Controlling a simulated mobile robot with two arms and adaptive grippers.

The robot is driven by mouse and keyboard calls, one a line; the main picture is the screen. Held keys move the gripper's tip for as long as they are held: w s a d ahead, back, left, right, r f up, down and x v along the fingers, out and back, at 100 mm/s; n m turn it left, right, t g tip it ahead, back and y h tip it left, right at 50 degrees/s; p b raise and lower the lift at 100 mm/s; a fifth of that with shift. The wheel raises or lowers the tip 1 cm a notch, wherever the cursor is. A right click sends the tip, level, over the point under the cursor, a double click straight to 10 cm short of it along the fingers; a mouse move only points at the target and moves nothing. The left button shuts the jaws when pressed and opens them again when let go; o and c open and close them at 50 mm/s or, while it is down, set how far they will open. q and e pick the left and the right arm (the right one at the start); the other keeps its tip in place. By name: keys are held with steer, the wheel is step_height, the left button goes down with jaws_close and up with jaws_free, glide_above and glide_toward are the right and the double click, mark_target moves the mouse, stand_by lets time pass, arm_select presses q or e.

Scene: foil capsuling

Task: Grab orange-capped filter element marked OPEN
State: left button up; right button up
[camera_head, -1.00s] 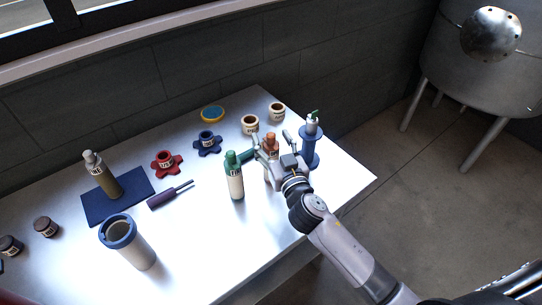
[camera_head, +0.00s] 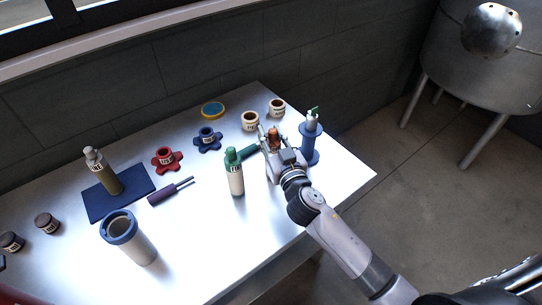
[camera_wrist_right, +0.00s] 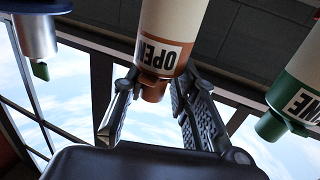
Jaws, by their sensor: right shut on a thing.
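The orange-capped filter element (camera_head: 274,133) shows in the head view between the fingers of my right gripper (camera_head: 272,142). My left gripper is not in view.
A green-capped bottle (camera_head: 235,175) stands left of the gripper; its label partly shows in the wrist view (camera_wrist_right: 298,100). A blue stand with a green-tipped piece (camera_head: 310,140) is close on the right. Two cream jars (camera_head: 250,121) are behind.

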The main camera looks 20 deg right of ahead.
jaws_close()
stand_by(0.3)
